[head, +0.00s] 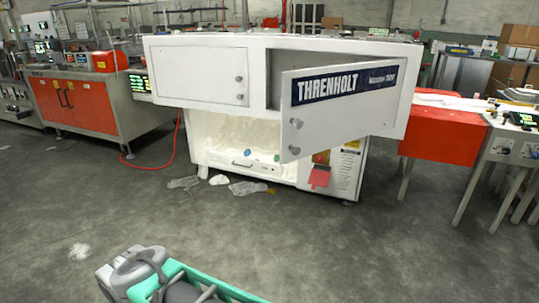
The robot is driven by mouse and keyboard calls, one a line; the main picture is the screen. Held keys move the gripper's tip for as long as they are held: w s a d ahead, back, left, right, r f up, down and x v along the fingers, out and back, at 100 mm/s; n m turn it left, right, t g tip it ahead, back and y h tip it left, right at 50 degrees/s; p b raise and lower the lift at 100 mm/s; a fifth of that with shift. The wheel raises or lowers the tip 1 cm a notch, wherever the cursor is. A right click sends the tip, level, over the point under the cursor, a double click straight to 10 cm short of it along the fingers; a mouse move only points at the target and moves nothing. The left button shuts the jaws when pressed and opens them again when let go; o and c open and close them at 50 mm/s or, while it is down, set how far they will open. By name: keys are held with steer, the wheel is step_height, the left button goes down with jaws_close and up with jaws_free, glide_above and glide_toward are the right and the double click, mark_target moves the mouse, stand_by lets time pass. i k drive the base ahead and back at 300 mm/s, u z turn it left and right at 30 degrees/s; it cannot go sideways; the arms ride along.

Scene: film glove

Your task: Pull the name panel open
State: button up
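The name panel (340,97) is a white door with a dark blue label reading "THRENHOLT". It stands swung open from the upper right of a white machine (197,42), with its free left edge out toward me. Two round grey knobs sit near that edge. A dark opening (283,66) shows behind it. A closed smaller white door (199,75) with two knobs is to its left. A grey and teal piece of my own body shows at the bottom, but my gripper cannot be made out in this view.
Crumpled clear film (247,188) lies on the floor before the machine. A red hose (160,167) runs at left, beside an orange-fronted machine (78,104). An orange-sided table (442,138) stands at right. The concrete floor (300,235) nearer me is mostly clear.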

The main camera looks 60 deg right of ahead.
mark_target(336, 106)
steer(key=u, duration=0.85)
steer(key=k, duration=2)
steer(key=z, duration=1.1)
steer(key=i, duration=1.65)
